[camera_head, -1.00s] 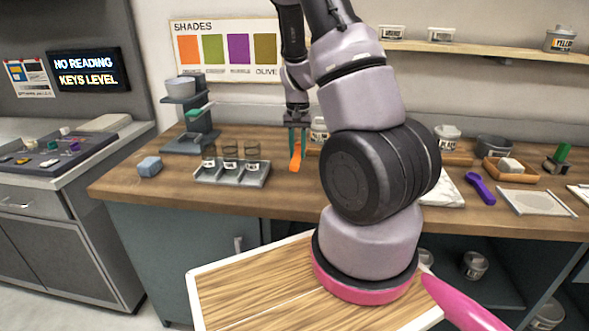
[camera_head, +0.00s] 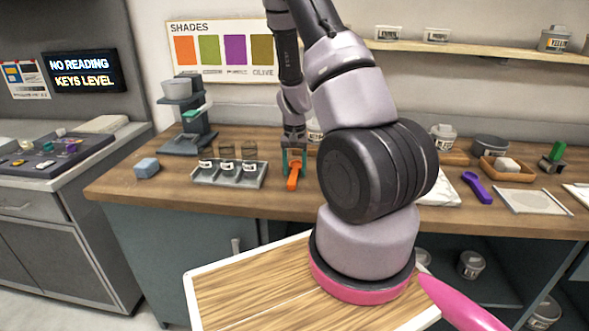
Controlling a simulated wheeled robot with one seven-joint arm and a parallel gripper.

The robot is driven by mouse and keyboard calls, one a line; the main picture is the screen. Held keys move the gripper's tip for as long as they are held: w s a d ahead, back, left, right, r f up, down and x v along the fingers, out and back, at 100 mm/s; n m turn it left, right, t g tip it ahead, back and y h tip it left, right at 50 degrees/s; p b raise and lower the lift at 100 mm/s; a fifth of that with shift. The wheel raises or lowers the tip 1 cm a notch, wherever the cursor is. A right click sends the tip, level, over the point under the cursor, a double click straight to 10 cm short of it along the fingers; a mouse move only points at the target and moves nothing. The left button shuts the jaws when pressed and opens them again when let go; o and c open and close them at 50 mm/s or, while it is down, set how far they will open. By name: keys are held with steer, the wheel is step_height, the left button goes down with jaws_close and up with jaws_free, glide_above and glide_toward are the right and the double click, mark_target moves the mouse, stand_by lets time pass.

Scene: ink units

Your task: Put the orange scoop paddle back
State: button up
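The orange scoop paddle (camera_head: 293,179) is at the wooden counter just right of the tray of jars, its orange end pointing down toward me. My gripper (camera_head: 294,168) is low over the counter, pointing down, with its teal fingers on either side of the paddle's upper part. The fingers look spread, with a gap showing between them, so it appears open around the paddle. The paddle's upper end is partly hidden between the fingers. Whether the paddle rests fully on the counter is hard to tell at this size.
A grey tray (camera_head: 213,181) with three jars stands close left of my gripper. A purple scoop (camera_head: 477,187) and a wooden tray (camera_head: 525,174) lie right. My arm hides the counter's middle.

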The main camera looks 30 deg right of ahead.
step_height(320, 180, up, 12)
step_height(320, 180, up, 16)
steer(key=n+t+y, duration=0.1)
steer(key=t+y, duration=0.1)
steer(key=t, duration=0.1)
glide_above(294, 171)
steer(key=s+a, duration=0.6)
steer(key=a, duration=0.1)
steer(key=s+a+r+n+t, duration=0.1)
steer(key=s+a+r+t, duration=0.3)
steer(key=s+r, duration=0.7)
steer(key=s+a, duration=0.2)
steer(key=s, duration=0.1)
steer(key=shift+a+r+n, duration=0.15)
steer(key=shift+n, duration=0.15)
steer(key=shift+w, duration=0.1)
